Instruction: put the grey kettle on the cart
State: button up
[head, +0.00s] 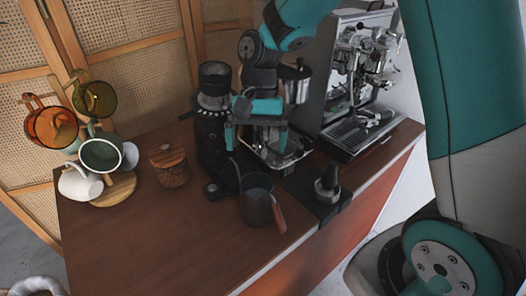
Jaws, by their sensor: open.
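The grey kettle (257,204) stands upright on the wooden top of the cart (150,232), near its front edge. Its thin dark spout rises at the left and its brown handle (278,214) points toward the front right. My gripper (256,138), with teal fingers, is open and empty. It hangs above and behind the kettle in the picture, apart from the handle, in front of the black grinder and a steel scale or tray. The exact gap in depth between gripper and kettle cannot be told.
A black grinder (210,125) stands left of my gripper, and an espresso machine (355,80) at the back right. A black tamper (327,187) is right of the kettle. A wooden-lidded jar (170,166) and a mug tree with several cups are at left. The front left top is clear.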

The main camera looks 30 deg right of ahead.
jog(key=s+a+r+n+t, duration=0.1)
jog(key=s+a+r+n, duration=0.2)
jog(key=s+n, duration=0.3)
jog(key=s+a+r+n+t+y, duration=0.1)
jog(key=s+r+n, duration=0.5)
jog(key=s, duration=0.6)
jog(key=shift+a+n+t+y, duration=0.3)
jog(key=shift+a+n+t, duration=0.3)
jog(key=shift+a+t, duration=0.3)
jog(key=shift+r, duration=0.1)
